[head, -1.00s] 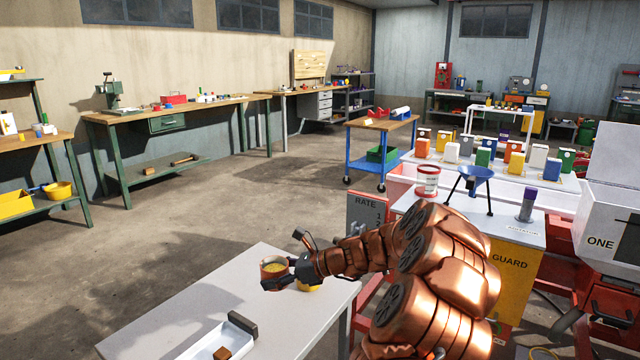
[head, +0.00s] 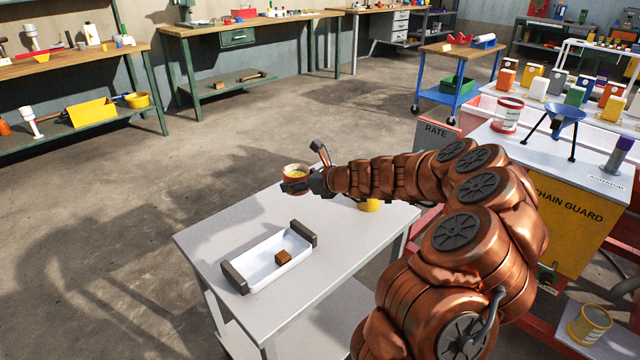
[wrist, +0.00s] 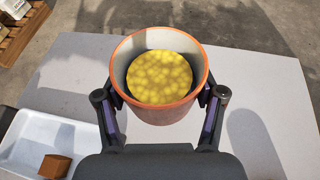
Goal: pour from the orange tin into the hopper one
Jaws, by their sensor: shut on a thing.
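The orange tin (head: 297,172) holds yellow round pieces. In the wrist view the orange tin (wrist: 160,113) is upright, with its open mouth facing the camera. My gripper (head: 298,186) has a finger on each side of it and is shut on it. In the wrist view both fingers of my gripper (wrist: 160,97) press the tin's sides. The tin is by the far edge of the white table; I cannot tell whether it is clear of the top. Hopper one is out of view now.
The white table (head: 215,238) bears a white tray (head: 262,268) with a brown block (head: 283,257). A yellow thing (head: 370,205) is partly hidden behind my arm. At right are a blue funnel on a stand (head: 567,113), a red-white tin (head: 507,115) and a yellow tin (head: 590,324).

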